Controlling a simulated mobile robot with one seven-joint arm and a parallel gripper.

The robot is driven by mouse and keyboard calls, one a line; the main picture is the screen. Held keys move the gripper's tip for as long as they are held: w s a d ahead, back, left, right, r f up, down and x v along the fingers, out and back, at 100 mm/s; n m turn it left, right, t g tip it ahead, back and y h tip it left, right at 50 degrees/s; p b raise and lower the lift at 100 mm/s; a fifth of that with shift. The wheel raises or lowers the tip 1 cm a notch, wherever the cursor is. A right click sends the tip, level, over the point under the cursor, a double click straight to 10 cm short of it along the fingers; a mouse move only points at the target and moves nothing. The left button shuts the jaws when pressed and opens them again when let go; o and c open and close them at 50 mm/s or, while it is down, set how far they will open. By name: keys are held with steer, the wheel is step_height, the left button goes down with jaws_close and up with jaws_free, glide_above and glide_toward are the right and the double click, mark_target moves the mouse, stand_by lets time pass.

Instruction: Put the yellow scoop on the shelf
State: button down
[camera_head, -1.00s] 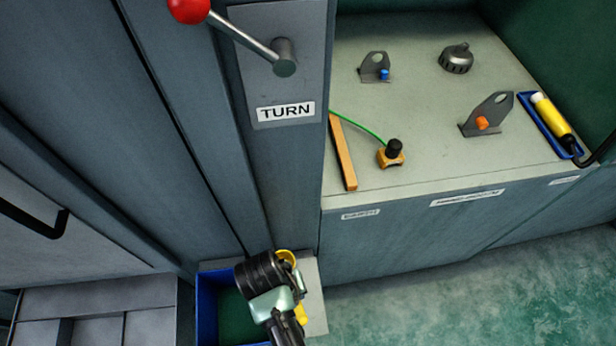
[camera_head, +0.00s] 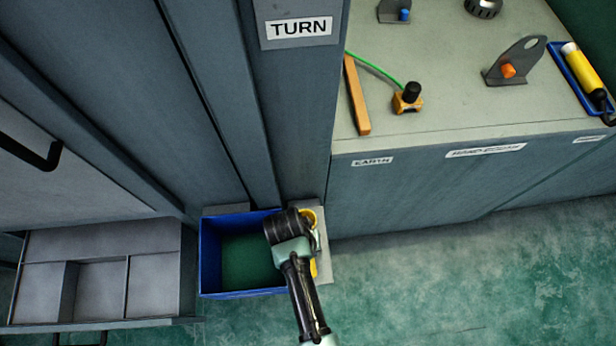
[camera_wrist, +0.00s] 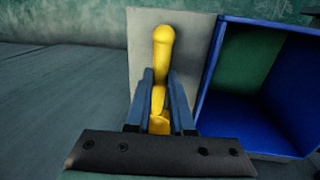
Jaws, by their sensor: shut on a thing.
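The yellow scoop (camera_wrist: 163,45) is between my gripper's two fingers in the wrist view, its rounded yellow end reaching out past the fingertips. My gripper (camera_wrist: 161,78) is shut on it. In the head view my wrist covers much of the scoop (camera_head: 309,216); yellow shows above and below the gripper (camera_head: 314,240). Scoop and gripper are over a small pale grey shelf (camera_head: 321,270), just right of a blue bin. The same grey surface (camera_wrist: 143,50) lies behind the scoop in the wrist view. I cannot tell whether the scoop touches it.
The open blue bin (camera_head: 208,270) is close on the left, with a green inside. A grey cabinet with a worktop (camera_head: 440,122) stands to the right. A divided grey drawer (camera_head: 98,290) is open at the lower left. Green floor (camera_head: 450,280) is clear at the lower right.

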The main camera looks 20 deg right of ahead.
steer(key=shift+f, duration=0.15)
steer(key=c, duration=0.8)
jaws_free()
steer(key=r+p, duration=0.1)
steer(key=r, duration=0.3)
steer(key=a+r, duration=0.1)
steer(key=r, duration=0.3)
steer(key=a+r+p, duration=0.1)
steer(key=r, duration=0.3)
steer(key=shift+w+r+p, duration=0.15)
steer(key=shift+w+p, duration=0.15)
steer(key=shift+p, duration=0.05)
